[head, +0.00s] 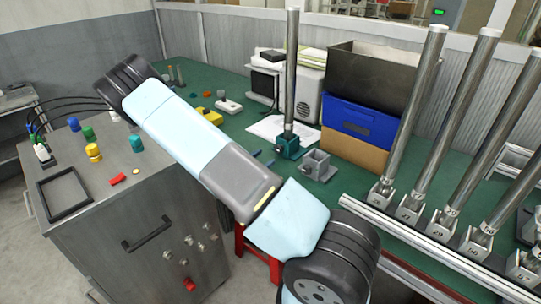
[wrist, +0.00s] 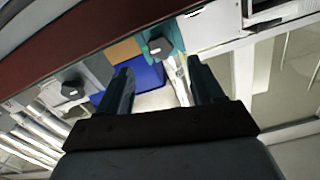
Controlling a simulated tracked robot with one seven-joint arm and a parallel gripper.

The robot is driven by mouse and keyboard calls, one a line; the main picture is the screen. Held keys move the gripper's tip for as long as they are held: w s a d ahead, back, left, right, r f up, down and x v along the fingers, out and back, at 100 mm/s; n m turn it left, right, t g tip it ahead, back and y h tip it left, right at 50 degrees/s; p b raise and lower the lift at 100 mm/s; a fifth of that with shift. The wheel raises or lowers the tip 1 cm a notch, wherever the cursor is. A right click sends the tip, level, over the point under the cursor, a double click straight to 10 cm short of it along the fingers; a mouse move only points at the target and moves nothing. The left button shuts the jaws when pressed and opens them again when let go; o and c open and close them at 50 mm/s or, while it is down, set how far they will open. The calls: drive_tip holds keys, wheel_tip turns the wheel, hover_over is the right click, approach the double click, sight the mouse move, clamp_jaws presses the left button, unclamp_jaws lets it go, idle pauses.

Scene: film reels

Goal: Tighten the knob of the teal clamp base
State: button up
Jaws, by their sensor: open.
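The teal clamp base (head: 287,147) stands on the green bench top in the head view, with an upright metal post (head: 291,70) in it. In the wrist view the teal clamp base (wrist: 175,38) is at the upper middle, with its dark grey knob (wrist: 160,47) facing my camera. My gripper (wrist: 159,67) is open and empty, its two fingers pointing toward the teal base. The knob appears between and beyond the fingertips, apart from them. In the head view my gripper is hidden or out of frame.
A grey clamp base (head: 317,165) stands close to the right of the teal one; its knob (wrist: 72,90) shows in the wrist view. A blue bin (head: 362,120) stands behind. Several posts in clamps stand behind a metal rail (head: 430,245) at right. Small parts lie at left.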

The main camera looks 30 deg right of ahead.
drive_tip(key=v, duration=0.7)
drive_tip(key=shift+s+a, duration=0.1)
